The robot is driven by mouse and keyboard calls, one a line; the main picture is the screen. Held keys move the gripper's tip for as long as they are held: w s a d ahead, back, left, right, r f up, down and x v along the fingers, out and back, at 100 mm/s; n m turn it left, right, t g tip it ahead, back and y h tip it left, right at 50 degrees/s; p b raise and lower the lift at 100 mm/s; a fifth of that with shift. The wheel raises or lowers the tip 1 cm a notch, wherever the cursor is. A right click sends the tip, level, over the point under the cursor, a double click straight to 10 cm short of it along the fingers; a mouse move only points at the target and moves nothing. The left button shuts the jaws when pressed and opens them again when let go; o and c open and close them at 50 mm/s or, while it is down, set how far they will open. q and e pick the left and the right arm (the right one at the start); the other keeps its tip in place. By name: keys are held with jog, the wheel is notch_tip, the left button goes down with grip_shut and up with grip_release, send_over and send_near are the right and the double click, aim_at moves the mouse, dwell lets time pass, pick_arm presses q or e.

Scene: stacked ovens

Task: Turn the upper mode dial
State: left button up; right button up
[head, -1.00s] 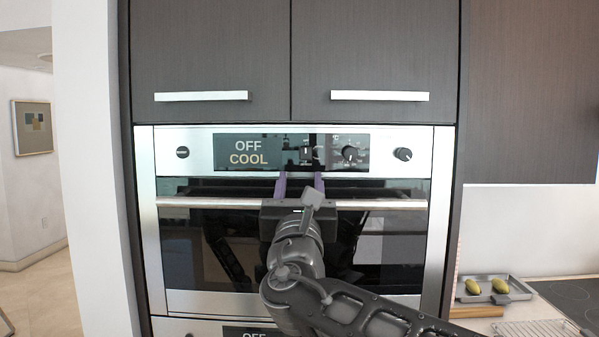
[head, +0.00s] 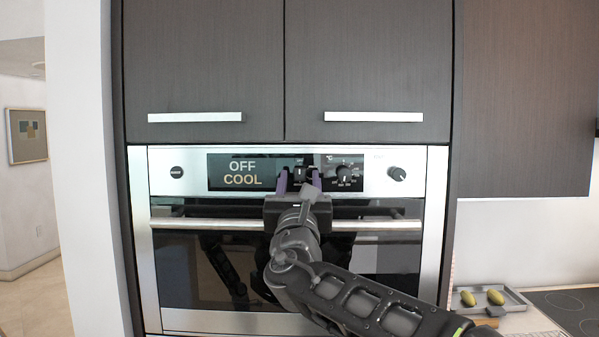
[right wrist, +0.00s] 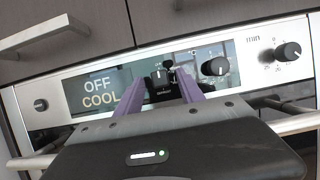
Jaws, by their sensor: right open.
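The upper oven's control panel (head: 377,157) carries a black mode dial (head: 300,173) just right of the display (head: 235,173), which reads OFF COOL. My right gripper (head: 300,182) is in front of the panel with its two purple fingers pointing at it. The fingers are open, one on each side of the mode dial in the picture. In the right wrist view the dial (right wrist: 160,79) shows between the fingertips. I cannot tell whether the fingers touch it or how much depth separates them. My left gripper is not in view.
Two more knobs sit to the right, a middle one (head: 344,173) and a far one (head: 397,173). The oven's bar handle (head: 180,223) runs below the panel, behind my gripper. Cabinet handles (head: 373,117) are above. A tray (head: 515,303) with two yellow-green items stands at lower right.

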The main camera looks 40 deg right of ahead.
jog(key=shift+w+d+r, duration=0.15)
jog(key=shift+w+d, duration=0.1)
jog(key=shift+w, duration=0.05)
jog(key=shift+c, duration=0.5)
grip_shut()
